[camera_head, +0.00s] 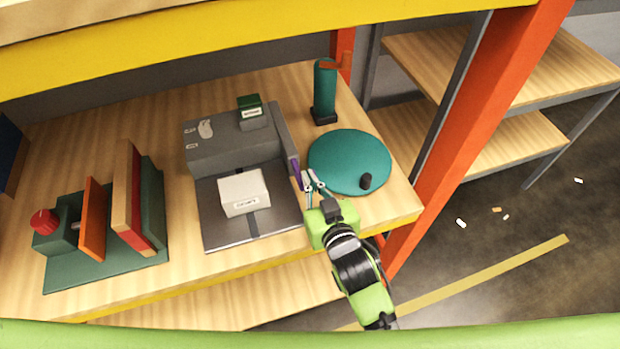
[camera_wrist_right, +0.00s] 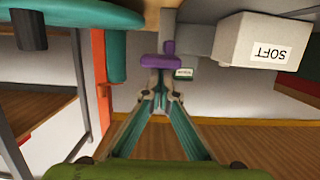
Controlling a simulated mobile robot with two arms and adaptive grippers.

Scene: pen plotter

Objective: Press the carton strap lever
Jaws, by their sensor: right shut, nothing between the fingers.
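The strapping machine (camera_head: 235,150) is a grey block with a flat dark plate in front. A white carton (camera_head: 244,190) rests on the plate; it also shows in the wrist view (camera_wrist_right: 250,45), labelled SOFT. A purple lever (camera_head: 295,172) is on the machine's right side, and it shows in the wrist view (camera_wrist_right: 156,60). My right gripper (camera_head: 312,182) is shut and empty beside the lever, between it and the teal disc. In the wrist view its fingertips (camera_wrist_right: 160,84) meet at the purple part; I cannot tell whether they touch it. My left gripper is out of view.
A teal round disc (camera_head: 345,155) with a black knob lies close on the right. A teal cylinder (camera_head: 324,88) stands behind it. A green stand with upright panels (camera_head: 125,200) is at left. An orange post (camera_head: 470,130) rises at right.

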